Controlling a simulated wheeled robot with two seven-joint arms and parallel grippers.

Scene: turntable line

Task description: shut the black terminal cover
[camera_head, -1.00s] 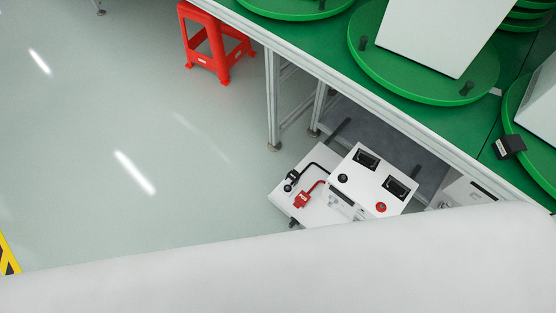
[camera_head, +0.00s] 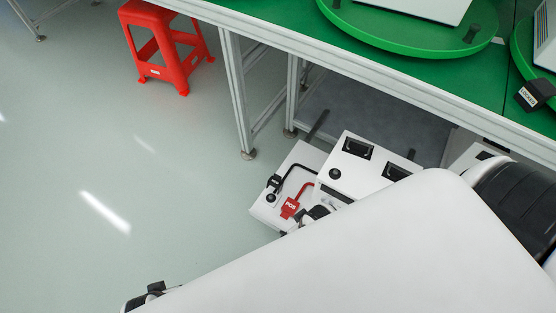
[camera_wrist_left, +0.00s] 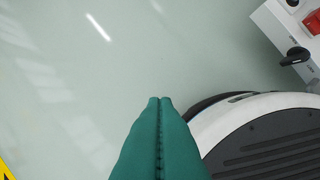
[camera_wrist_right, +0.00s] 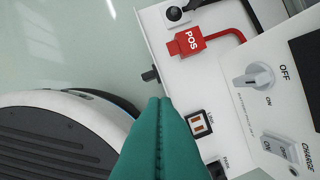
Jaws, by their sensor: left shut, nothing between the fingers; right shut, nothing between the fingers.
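The black terminal cover (camera_head: 274,182), with a black cable, is on the white battery unit at floor level under the green bench. A black terminal post (camera_head: 270,198) stands bare beside it, so the cover looks open. The post also shows at the top of the right wrist view (camera_wrist_right: 174,13), where the cover is mostly cut off. The red POS cover (camera_head: 290,207) sits next to it. My right gripper (camera_wrist_right: 160,102) is shut and empty, below the post and near the unit's edge in that view. My left gripper (camera_wrist_left: 159,101) is shut and empty over bare floor.
The white box (camera_head: 350,165) on the unit carries a dial (camera_wrist_right: 254,80) and a charge switch (camera_wrist_right: 279,148). A bench leg (camera_head: 237,95) and a red stool (camera_head: 166,45) stand nearby. Floor to the left is clear. My white arm hides the foreground.

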